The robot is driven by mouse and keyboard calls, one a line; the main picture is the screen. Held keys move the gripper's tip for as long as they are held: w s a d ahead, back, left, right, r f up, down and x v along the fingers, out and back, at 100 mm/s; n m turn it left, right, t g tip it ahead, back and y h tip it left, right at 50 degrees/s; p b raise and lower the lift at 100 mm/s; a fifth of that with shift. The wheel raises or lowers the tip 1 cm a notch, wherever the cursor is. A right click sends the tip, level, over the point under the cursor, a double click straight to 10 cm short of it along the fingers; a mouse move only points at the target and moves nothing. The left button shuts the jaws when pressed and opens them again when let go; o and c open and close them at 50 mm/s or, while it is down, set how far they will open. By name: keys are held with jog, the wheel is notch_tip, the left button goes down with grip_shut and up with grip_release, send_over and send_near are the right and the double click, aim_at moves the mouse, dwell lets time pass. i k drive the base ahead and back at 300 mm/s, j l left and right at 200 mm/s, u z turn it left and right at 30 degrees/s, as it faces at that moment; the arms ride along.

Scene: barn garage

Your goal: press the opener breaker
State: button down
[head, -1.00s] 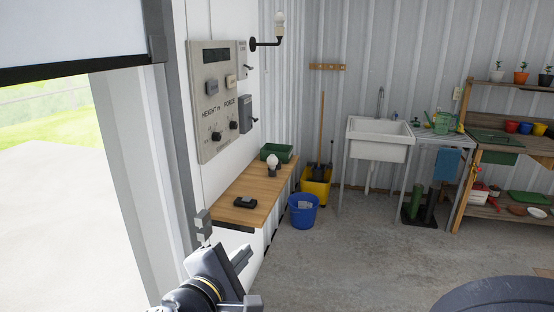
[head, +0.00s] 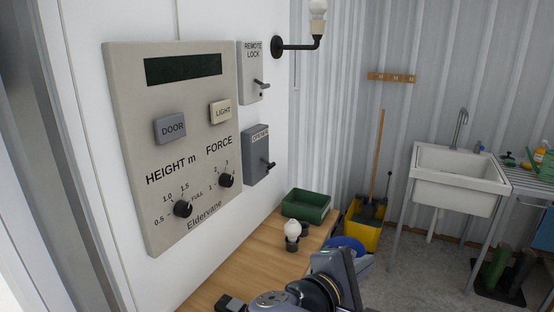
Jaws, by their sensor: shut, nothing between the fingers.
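The opener breaker (head: 254,158) is a grey box on the white wall, right of the large control panel and below the remote lock box. Its label is partly legible as "OPENER". A dark lever (head: 267,165) sticks out from its right side. I cannot tell its switch position. Links of my arm show at the bottom centre, in front of the bench and below the breaker, well apart from it. The fingers of my gripper cannot be made out.
The beige control panel (head: 208,148) has door and light buttons and two knobs. The remote lock box (head: 250,72) hangs above the breaker. The wooden bench (head: 222,275) below holds a green tray (head: 306,206), a bulb (head: 291,228) and a small black box (head: 230,303).

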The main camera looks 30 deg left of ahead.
aim_at(271, 165)
jog(key=i+j+u, duration=0.15)
jog(key=i+u, duration=0.65)
jog(key=i+l+u, duration=0.2)
jog(key=i+u, duration=0.25)
jog(key=i, duration=0.1)
